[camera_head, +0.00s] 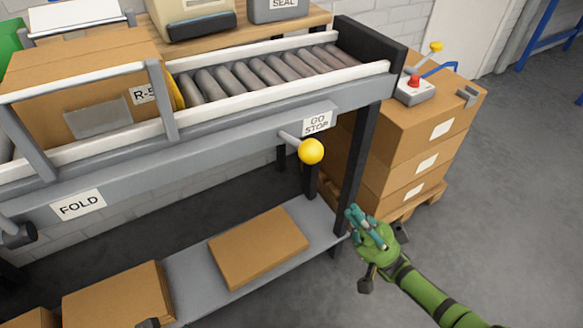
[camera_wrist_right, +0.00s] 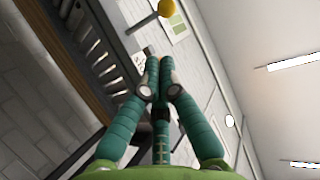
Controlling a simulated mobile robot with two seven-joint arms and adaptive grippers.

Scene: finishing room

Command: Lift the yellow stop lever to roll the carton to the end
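The yellow stop lever (camera_head: 311,151) is a yellow ball on a short grey rod, sticking out from the conveyor's front rail below the GO/STOP label (camera_head: 317,123). Its ball also shows at the top of the right wrist view (camera_wrist_right: 167,8). The brown carton (camera_head: 105,62) sits at the left of the conveyor, partly behind a grey guard rail. A yellow piece (camera_head: 176,92) shows at its right side. My right gripper (camera_head: 352,212), with teal fingers, is below and right of the lever, apart from it. Its fingertips (camera_wrist_right: 153,62) are together and empty.
Bare rollers (camera_head: 255,74) run right of the carton to a black end stop (camera_head: 370,42). Stacked boxes (camera_head: 425,130) with a control box stand at the right. A lower shelf (camera_head: 190,278) holds flat cartons. A FOLD label (camera_head: 78,204) and grey handle are at left.

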